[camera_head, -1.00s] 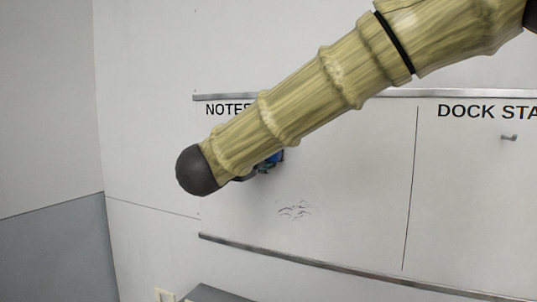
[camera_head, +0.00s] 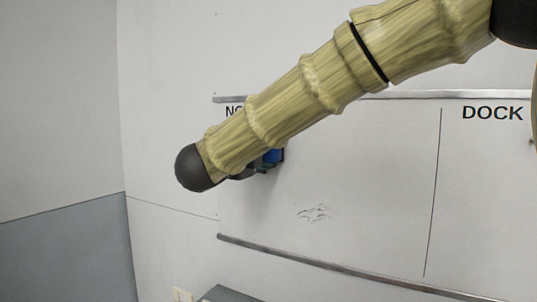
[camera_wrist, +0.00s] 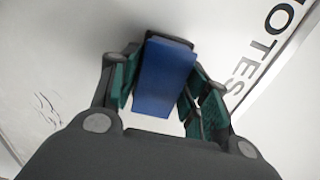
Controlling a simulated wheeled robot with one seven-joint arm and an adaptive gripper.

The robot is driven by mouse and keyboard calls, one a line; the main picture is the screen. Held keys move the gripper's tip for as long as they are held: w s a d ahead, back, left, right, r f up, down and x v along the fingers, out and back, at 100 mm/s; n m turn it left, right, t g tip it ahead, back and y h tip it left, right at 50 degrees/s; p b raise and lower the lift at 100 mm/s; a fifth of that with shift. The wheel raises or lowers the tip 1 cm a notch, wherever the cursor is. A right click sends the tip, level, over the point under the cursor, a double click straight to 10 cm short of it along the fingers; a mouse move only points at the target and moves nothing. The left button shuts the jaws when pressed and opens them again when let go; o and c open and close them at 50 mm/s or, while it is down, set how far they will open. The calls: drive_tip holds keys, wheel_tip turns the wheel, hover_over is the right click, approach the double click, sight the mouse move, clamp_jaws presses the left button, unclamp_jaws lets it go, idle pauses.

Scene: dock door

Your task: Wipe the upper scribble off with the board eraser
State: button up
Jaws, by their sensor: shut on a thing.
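The board eraser is a blue block (camera_wrist: 166,78) with a dark far edge, held between the green-padded fingers of my gripper (camera_wrist: 162,92). In the head view only a bit of the blue eraser (camera_head: 273,156) shows past my arm, in front of the NOTES panel of the whiteboard (camera_head: 370,180). I cannot tell whether its face touches the board. One faint dark scribble (camera_head: 315,213) shows below and right of the eraser; it also shows in the wrist view at the left (camera_wrist: 45,108). No other scribble is visible; my arm and the eraser hide part of the panel.
A metal rail (camera_head: 330,270) runs along the board's lower edge, and a vertical line (camera_head: 433,190) parts NOTES from the DOCK panel. A grey box-like top (camera_head: 222,293) and a wall outlet (camera_head: 181,294) are below. Bare wall lies left of the board.

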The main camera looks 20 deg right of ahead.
drive_tip(key=shift+w+a, duration=1.25)
drive_tip(key=shift+w, duration=0.1)
drive_tip(key=shift+b+v, duration=1)
drive_tip(key=shift+v, duration=1.95)
drive_tip(key=v, duration=0.3)
drive_tip(key=shift+b, duration=0.3)
